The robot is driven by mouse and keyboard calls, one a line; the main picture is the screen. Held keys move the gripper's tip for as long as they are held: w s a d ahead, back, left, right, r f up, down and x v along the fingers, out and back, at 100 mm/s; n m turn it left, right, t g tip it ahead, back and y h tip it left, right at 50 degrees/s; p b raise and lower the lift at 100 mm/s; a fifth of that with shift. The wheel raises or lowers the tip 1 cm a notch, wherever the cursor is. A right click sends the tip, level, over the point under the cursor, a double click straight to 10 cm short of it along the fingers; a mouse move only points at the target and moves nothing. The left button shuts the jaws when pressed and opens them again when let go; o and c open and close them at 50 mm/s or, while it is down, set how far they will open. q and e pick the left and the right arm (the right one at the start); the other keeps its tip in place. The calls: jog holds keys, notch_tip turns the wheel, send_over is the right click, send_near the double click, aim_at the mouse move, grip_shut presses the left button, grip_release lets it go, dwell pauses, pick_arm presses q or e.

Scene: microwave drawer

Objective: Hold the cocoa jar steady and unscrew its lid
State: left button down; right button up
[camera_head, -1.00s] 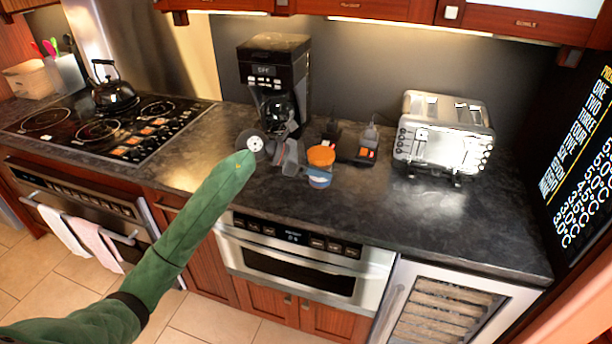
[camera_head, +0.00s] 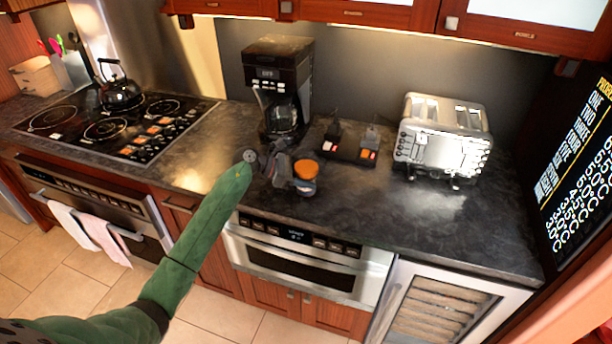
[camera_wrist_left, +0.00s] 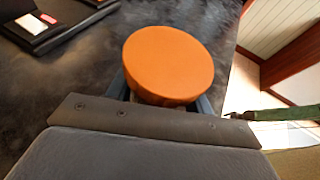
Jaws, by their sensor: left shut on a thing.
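The cocoa jar stands on the dark counter (camera_head: 440,220), below the coffee maker. Its round orange lid (camera_head: 306,170) is on top, and it fills the middle of the left wrist view (camera_wrist_left: 168,64). My left gripper (camera_head: 304,185) reaches in from the left and is shut on the jar, with its fingers around the body below the lid. The jar's body is mostly hidden by the lid and the fingers. My right gripper is not in view.
A coffee maker (camera_head: 278,82) stands behind the jar. A dark tray (camera_head: 352,148) with small items lies behind it to the right. A toaster (camera_head: 443,137) stands further right. The counter in front of the toaster is clear. A built-in oven (camera_head: 300,265) sits below the counter edge.

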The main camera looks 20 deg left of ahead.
pick_arm(q)
jog(key=shift+f, duration=0.35)
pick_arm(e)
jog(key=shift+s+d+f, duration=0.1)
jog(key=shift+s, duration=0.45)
pick_arm(q)
jog(key=shift+f, duration=0.15)
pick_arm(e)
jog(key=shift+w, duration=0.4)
pick_arm(q)
jog(key=c, duration=0.7)
grip_release()
jog(key=shift+o, duration=0.5)
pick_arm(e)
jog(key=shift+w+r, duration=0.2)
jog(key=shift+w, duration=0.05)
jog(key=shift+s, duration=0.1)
